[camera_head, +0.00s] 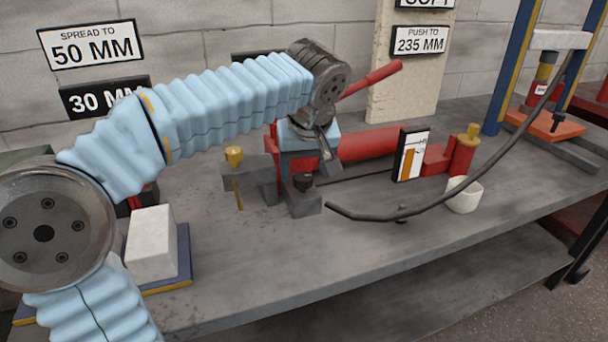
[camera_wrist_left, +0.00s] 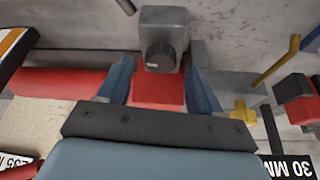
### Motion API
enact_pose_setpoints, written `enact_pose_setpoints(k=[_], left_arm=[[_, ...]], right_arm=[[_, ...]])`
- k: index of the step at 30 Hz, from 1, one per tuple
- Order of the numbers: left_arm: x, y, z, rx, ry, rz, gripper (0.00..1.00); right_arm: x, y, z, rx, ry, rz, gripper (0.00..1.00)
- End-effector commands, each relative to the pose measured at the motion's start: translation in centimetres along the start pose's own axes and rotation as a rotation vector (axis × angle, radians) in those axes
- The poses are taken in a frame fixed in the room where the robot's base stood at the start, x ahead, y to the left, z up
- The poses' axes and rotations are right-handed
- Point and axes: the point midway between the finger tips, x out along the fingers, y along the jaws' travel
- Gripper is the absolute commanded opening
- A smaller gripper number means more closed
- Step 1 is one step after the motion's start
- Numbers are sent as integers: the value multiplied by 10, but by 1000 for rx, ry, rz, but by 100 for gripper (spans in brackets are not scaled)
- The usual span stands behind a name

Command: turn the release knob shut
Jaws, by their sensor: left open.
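The release knob (camera_head: 303,181) is a small black round knob on a grey block near the front of the red pump on the bench. In the left wrist view the knob (camera_wrist_left: 159,57) shows its face with a pale mark, on the grey block (camera_wrist_left: 163,20). My left gripper (camera_head: 327,160) is above and behind the knob, pointing down. In the left wrist view its two blue-grey fingers (camera_wrist_left: 158,72) are apart, with the knob seen between and beyond their tips. No contact with the knob shows. My right gripper is not in view.
A red cylinder (camera_head: 370,145) and a small panel (camera_head: 410,154) stand right of the gripper. A dark curved hose or bar (camera_head: 440,205) crosses in front, near a white cup (camera_head: 463,196). A yellow-topped fitting (camera_head: 234,157) stands left.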

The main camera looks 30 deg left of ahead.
Motion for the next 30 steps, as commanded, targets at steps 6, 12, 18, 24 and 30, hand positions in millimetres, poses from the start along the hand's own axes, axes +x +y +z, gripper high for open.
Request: enact_pose_setpoints(k=[6, 12, 18, 24, 30], left_arm=[[20, 0, 0, 0, -1, -1, 65], [22, 0, 0, 0, 0, 0, 65], [22, 0, 0, 0, 0, 0, 48], [21, 0, 0, 0, 0, 0, 17], [21, 0, 0, 5, 0, 2, 9]], right_arm=[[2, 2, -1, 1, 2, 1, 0], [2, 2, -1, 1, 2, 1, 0], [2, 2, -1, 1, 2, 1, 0], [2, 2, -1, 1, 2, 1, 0], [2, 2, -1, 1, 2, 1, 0]])
